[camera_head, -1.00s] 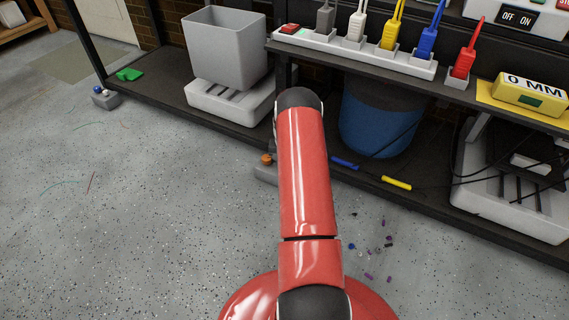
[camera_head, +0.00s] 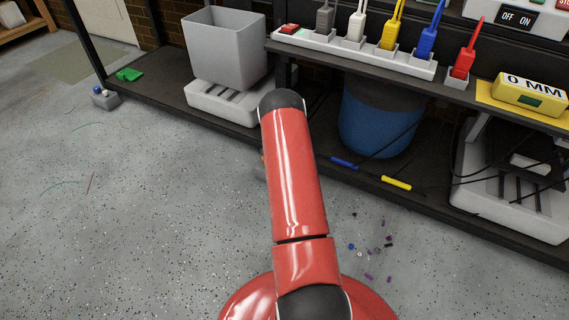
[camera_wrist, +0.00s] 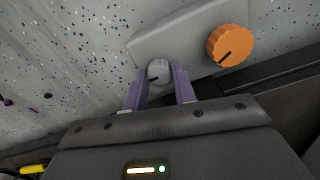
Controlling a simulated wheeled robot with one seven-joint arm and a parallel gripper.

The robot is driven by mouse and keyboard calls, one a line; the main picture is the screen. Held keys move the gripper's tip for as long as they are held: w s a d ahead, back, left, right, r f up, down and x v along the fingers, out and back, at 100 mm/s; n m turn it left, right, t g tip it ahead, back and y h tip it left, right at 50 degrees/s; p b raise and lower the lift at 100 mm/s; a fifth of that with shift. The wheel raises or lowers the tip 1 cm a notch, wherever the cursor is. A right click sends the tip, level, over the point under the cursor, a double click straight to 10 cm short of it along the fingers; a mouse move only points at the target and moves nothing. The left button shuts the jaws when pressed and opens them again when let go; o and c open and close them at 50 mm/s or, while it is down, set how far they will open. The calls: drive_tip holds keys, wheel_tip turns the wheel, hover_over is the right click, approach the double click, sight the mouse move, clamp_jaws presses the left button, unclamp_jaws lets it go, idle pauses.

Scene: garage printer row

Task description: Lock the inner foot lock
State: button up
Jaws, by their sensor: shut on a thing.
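In the wrist view, a small grey knob (camera_wrist: 158,72) sits on a light grey foot block (camera_wrist: 172,42). A dark line on the knob runs toward its lower left. My gripper (camera_wrist: 161,78) has its two purple fingers on either side of this knob and is shut on it. A larger orange knob (camera_wrist: 230,45) with a dark line toward its lower left is on the same block, to the right. In the head view my red arm hides the gripper, the grey knob and most of this block.
Another foot block (camera_head: 105,101) with a blue and a grey knob stands at the far-left bench leg. Small purple and dark bits lie on the floor.

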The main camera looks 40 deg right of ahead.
idle(0.4)
drive_tip(key=o, duration=1)
wheel_tip(320, 180, up, 8)
drive_tip(key=shift+f+p, duration=0.1)
drive_tip(key=shift+p, duration=0.6)
